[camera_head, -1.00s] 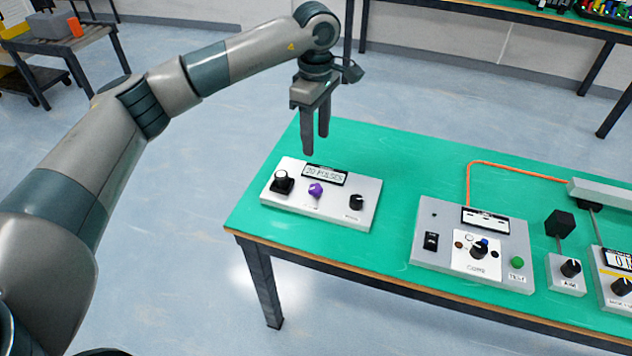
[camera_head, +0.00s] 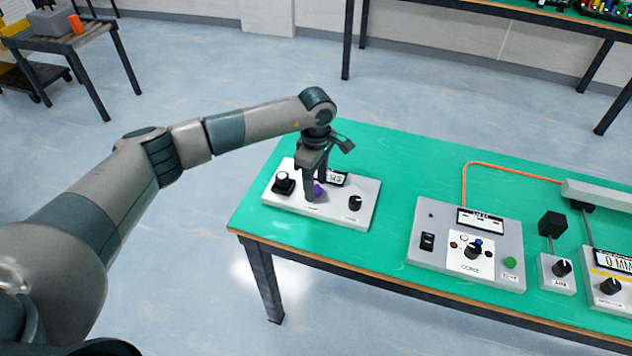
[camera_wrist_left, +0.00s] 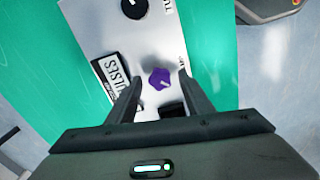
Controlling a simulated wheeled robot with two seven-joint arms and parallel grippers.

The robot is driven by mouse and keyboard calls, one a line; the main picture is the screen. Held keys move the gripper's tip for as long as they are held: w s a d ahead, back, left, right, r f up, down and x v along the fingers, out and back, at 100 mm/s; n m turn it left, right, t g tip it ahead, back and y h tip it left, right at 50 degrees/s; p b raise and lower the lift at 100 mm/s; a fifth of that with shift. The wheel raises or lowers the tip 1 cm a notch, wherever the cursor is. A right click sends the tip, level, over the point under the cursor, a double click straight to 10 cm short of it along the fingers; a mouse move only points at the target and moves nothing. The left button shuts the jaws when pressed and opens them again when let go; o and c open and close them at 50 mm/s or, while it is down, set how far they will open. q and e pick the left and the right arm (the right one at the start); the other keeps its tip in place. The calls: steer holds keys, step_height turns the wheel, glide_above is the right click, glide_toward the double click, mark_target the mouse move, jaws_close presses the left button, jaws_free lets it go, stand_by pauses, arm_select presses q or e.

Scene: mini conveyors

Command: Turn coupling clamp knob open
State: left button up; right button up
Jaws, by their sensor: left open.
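A purple lobed knob (camera_head: 319,190) sits in the middle of a white control box (camera_head: 335,213) on the green table. It shows clearly in the left wrist view (camera_wrist_left: 160,79). I cannot read a label naming it the coupling clamp knob. My left gripper (camera_head: 315,188) points down over the box. In the left wrist view its two fingers (camera_wrist_left: 161,82) are apart, one on each side of the purple knob, with visible gaps. One finger partly hides the knob and the box's display (camera_head: 337,179) in the head view. My right gripper is not in view.
A grey box (camera_head: 427,274) with a dial and green button stands to the right, with an orange cable (camera_head: 464,186) behind. Bare green table lies between the boxes.

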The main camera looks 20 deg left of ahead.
arm_select(q)
steer(key=shift+f, duration=0.35)
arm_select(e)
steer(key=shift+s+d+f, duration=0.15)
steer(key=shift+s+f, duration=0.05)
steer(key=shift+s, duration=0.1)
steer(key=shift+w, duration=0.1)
arm_select(q)
steer(key=c, duration=1.1)
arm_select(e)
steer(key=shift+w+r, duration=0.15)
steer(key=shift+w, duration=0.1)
arm_select(q)
steer(key=shift+o, duration=0.3)
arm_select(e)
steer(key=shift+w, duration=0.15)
